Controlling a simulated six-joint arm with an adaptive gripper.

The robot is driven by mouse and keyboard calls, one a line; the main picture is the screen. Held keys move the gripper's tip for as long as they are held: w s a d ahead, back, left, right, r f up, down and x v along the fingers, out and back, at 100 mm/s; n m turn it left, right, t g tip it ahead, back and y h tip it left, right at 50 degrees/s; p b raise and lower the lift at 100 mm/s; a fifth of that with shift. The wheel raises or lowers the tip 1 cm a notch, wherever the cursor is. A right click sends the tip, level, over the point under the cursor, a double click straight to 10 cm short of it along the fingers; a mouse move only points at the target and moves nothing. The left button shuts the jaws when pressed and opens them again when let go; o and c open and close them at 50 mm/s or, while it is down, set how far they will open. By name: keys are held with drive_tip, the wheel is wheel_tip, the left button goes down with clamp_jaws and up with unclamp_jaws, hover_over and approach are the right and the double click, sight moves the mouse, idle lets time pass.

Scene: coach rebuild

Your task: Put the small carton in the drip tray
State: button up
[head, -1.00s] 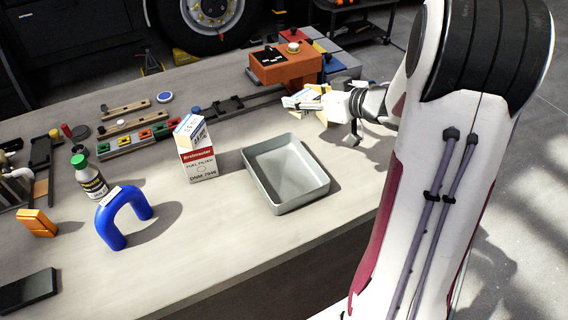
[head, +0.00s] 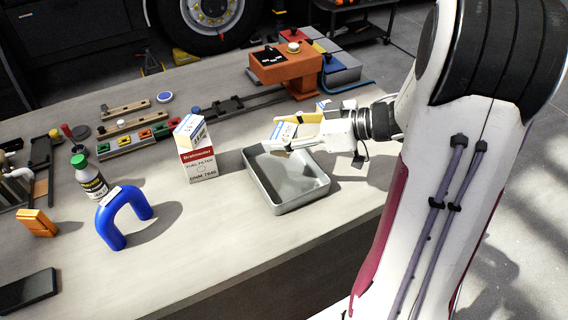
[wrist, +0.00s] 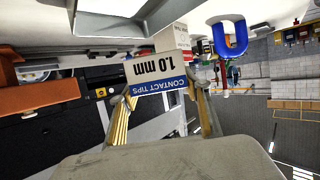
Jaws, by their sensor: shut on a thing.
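The small carton (head: 283,131) is white with a blue band. In the wrist view the carton (wrist: 158,72) reads "CONTACT TIPS 1.0 mm" and sits between both fingers. My gripper (head: 296,133) is shut on it, and also shows in the wrist view (wrist: 162,92). In the head view, carton and gripper appear over the back edge of the grey drip tray (head: 294,207). The tray is empty as far as I see; its far rim is partly hidden. A pale tray corner (wrist: 110,6) shows at the wrist view's top edge.
A blue bent hose (head: 124,204) and a green-capped bottle (head: 90,180) are farther left. An orange block fixture (head: 285,66) stands behind. The bench in front of the tray is clear.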

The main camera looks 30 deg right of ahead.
hover_over(282, 175)
drive_tip(key=shift+f, duration=3.1)
drive_tip(key=shift+f, duration=1.9)
drive_tip(key=shift+f, duration=0.1)
drive_tip(key=o, duration=1.1)
drive_tip(key=shift+v, duration=6.05)
